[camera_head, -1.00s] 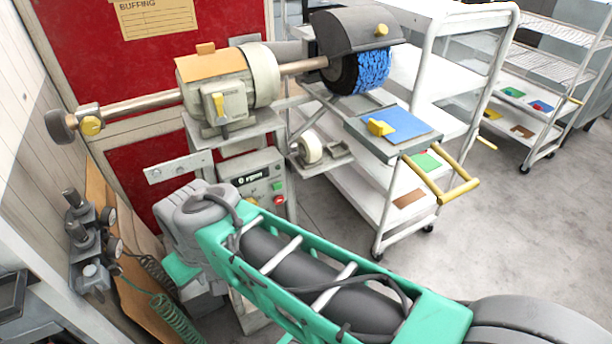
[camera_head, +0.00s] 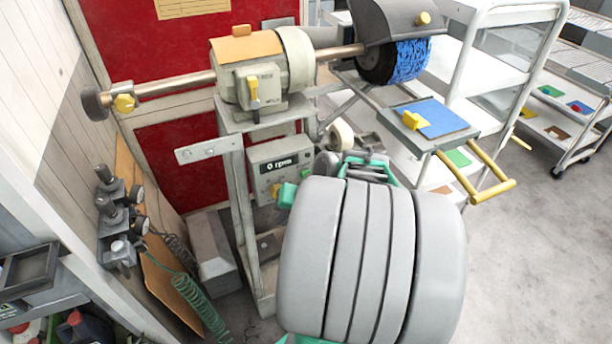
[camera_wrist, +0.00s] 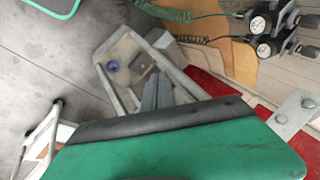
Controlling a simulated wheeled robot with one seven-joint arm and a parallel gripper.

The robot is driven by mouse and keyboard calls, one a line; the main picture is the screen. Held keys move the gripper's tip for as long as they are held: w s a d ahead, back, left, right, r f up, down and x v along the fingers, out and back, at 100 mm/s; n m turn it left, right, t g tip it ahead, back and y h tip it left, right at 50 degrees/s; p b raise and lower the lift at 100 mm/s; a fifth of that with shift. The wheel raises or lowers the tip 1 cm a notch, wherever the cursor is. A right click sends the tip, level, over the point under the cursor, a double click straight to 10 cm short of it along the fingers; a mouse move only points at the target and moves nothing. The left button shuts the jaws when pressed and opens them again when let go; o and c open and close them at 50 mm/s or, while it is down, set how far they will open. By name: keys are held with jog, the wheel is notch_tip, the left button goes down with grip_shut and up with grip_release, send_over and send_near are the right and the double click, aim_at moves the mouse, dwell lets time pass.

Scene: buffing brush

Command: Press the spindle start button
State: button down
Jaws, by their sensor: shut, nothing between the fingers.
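The grey control box (camera_head: 262,157) is on the machine's stand in the head view, below the motor. Its dark display reads 0 rpm. A small green button (camera_head: 304,173) shows at the right of its face. The lower part of the face is partly covered by my arm, and the red button is not clearly visible. My gripper's grey fingers (camera_wrist: 157,91) show in the wrist view, shut and empty, above the green edge of my arm. The control box is not recognisable in the wrist view.
The motor (camera_head: 240,82) and blue buffing brush (camera_head: 411,62) sit above the box. A bracket plate (camera_head: 207,150) juts out left. A tray with yellow handles (camera_head: 480,178) is at right. Gauges and a green hose (camera_head: 199,305) are at left.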

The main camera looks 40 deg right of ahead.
jog(key=s+d+m+t, duration=0.2)
jog(key=d+m, duration=0.1)
jog(key=d, duration=0.2)
jog(key=s+d+m+t+h, duration=0.1)
jog(key=s+d+m+t, duration=0.1)
jog(key=d, duration=0.4)
jog(key=shift+m, duration=0.7)
jog(key=w+d+b, duration=0.1)
jog(key=w+d, duration=0.1)
jog(key=w, duration=0.6)
jog(key=shift+w+d, duration=0.25)
jog(key=shift+d, duration=0.05)
dwell(0.6)
jog(key=shift+w+d, duration=0.1)
jog(key=shift+w, duration=0.3)
